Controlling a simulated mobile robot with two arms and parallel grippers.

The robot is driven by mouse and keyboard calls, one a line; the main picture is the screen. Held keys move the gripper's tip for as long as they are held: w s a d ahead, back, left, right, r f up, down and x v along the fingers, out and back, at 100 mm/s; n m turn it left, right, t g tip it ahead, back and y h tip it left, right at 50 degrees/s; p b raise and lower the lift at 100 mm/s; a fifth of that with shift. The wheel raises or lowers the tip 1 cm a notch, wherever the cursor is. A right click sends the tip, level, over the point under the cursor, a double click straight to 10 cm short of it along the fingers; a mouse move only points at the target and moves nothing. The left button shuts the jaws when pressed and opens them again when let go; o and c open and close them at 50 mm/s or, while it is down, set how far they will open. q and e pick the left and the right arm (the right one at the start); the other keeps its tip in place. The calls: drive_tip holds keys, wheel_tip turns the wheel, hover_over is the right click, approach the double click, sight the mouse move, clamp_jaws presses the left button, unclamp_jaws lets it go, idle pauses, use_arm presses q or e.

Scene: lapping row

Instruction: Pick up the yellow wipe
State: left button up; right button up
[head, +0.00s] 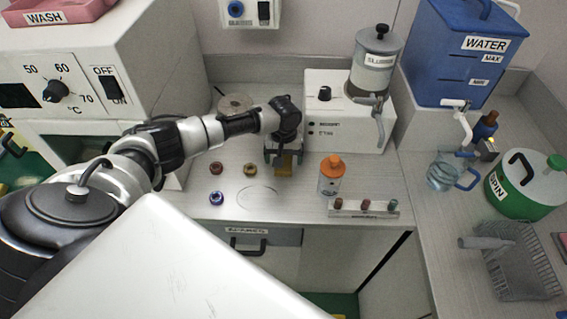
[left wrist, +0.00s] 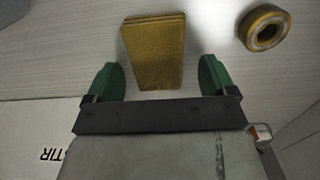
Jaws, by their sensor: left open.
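The yellow wipe (left wrist: 153,52) is a folded, layered yellow-brown pad lying on the grey worktop in the left wrist view. A small part of the wipe (head: 283,168) shows below my gripper in the head view. My left gripper (left wrist: 158,80) is open, with its two green fingertips apart. The wipe's near end lies between the fingertips in the picture, with a gap on each side; most of it extends beyond them. In the head view my left gripper (head: 284,157) points down over the wipe and hides much of it. My right gripper is in neither view.
A yellow ring (head: 250,170) lies close to the wipe, with a red ring (head: 216,168) and a blue ring (head: 216,198) further left. An orange-capped bottle (head: 330,177) and a small rack (head: 364,208) stand to the right. A white machine (head: 335,120) stands behind.

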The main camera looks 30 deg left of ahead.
use_arm(q)
drive_tip(key=shift+f, duration=0.15)
drive_tip(key=c, duration=1)
wheel_tip(320, 180, up, 10)
